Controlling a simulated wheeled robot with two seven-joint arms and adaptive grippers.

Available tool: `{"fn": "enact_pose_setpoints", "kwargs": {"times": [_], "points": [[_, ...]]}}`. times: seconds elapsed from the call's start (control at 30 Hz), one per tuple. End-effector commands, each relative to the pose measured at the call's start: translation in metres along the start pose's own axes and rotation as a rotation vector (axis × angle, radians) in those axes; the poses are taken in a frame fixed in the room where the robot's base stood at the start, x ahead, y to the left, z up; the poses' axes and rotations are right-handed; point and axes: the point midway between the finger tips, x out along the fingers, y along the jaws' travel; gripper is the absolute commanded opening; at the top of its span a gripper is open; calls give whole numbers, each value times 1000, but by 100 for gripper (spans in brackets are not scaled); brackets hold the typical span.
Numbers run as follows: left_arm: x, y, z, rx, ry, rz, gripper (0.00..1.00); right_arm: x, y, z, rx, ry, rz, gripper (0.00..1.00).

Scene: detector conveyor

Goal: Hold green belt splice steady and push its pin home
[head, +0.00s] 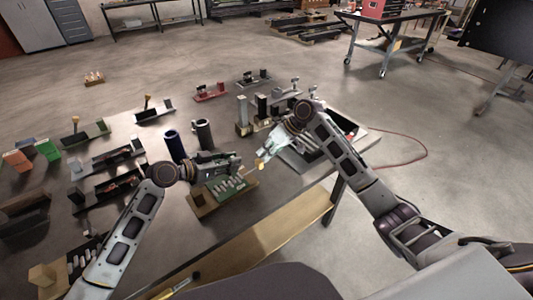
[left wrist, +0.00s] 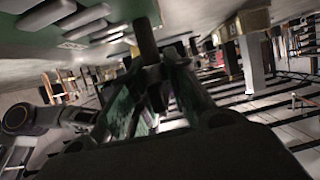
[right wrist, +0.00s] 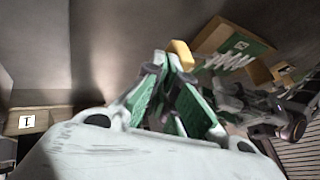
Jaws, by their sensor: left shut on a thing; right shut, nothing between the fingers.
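The green belt splice (head: 226,187), with a row of white bars, sits on a wooden block near the table's front. It also shows in the right wrist view (right wrist: 246,47) and at the top of the left wrist view (left wrist: 60,36). My left gripper (head: 238,162) is shut on a dark stub (left wrist: 147,42) at the splice's edge. My right gripper (head: 266,154) is shut and empty to the right of the splice. A yellow pin head (head: 260,163) is at its fingertips; it also shows in the right wrist view (right wrist: 182,54). I cannot tell whether they touch.
Dark cylinders (head: 203,134) stand behind the left gripper. Several fixtures and small trays crowd the table to the left and back. A dark tray (head: 297,158) lies under the right arm. The wooden front edge (head: 290,222) is mostly clear.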

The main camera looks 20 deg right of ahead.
Motion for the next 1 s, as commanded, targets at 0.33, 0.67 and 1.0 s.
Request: {"fn": "enact_pose_setpoints", "kwargs": {"times": [0.33, 0.67, 1.0], "points": [[0, 0, 0, 0, -1, 1, 0, 26, -48, 0, -3, -1, -4, 0], [0, 1, 0, 0, 0, 1, 0, 30, -56, 0, -1, 0, -4, 0], [1, 1, 0, 0, 0, 1, 0, 27, -49, 0, 0, 0, -2, 0]]}}
